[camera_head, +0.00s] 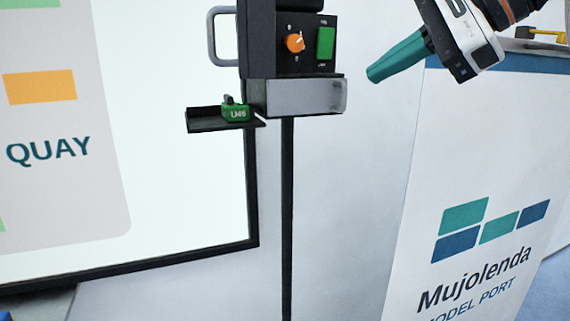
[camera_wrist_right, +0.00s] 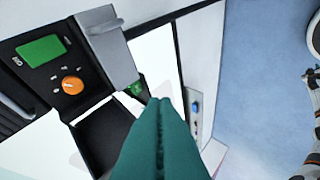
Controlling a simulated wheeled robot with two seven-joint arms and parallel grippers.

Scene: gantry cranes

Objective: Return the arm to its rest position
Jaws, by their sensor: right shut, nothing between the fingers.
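My right gripper (camera_head: 374,75) has teal fingers and a white wrist, and it shows at the upper right of the head view. Its fingers are closed together and empty, to the right of the dark control box (camera_head: 262,38) and apart from it. In the right wrist view the closed teal fingers (camera_wrist_right: 160,105) fill the lower middle. The box carries an orange knob (camera_head: 295,43) and a green button (camera_head: 326,43). Below it are a grey block (camera_head: 315,97) and a black tray (camera_head: 203,121) with a green tag (camera_head: 236,112) marked "U45". My left gripper is not in view.
A large white board (camera_head: 60,205) marked "QUAY" stands at the left. A white panel (camera_head: 470,150) marked "Mujolenda Model Port" stands at the right, beneath my right arm. A grey handle (camera_head: 212,38) sticks out left of the control box. Blue floor (camera_wrist_right: 260,60) shows at the right of the wrist view.

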